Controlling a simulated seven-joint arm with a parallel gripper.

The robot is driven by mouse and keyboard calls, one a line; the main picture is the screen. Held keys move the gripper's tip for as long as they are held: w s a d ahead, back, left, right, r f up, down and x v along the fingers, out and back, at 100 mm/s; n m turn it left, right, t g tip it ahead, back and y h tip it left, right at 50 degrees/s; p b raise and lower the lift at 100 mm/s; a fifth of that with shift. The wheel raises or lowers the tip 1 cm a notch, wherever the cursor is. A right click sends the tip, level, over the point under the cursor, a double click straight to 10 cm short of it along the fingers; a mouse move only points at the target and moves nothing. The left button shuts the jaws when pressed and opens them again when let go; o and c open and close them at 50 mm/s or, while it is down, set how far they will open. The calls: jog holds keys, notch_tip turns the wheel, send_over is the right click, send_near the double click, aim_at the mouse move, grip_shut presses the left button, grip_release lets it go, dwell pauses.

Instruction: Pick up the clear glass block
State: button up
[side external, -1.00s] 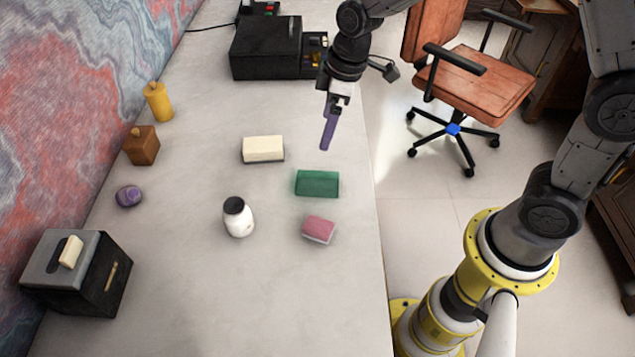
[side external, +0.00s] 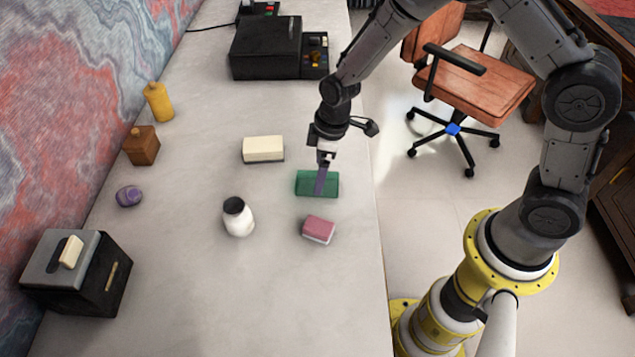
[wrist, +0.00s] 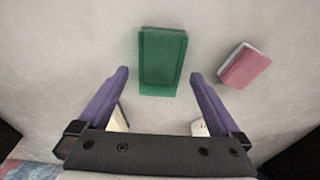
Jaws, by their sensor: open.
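A green, glassy-looking rectangular block (side external: 331,184) lies flat on the desk; no colourless block shows, so this best fits the glass block. In the wrist view the block (wrist: 162,58) lies centred, lengthwise between the lines of the two fingers, its near end level with their tips. My gripper (side external: 319,192) has purple fingers and points down over the block in the side view, hiding part of its middle. In the wrist view the gripper (wrist: 159,74) is open and empty, with room on both sides of the block. I cannot tell the exact height above it.
A pink-and-white block (side external: 319,230) lies close by, also in the wrist view (wrist: 245,66). A white jar with a dark top (side external: 238,218) and a cream block (side external: 263,149) stand to the left. A black machine (side external: 266,48) is behind. The front desk is clear.

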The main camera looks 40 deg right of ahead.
jog(key=shift+w+a+f, duration=0.15)
jog(key=shift+f, duration=1.3)
jog(key=shift+c, duration=0.3)
grip_shut()
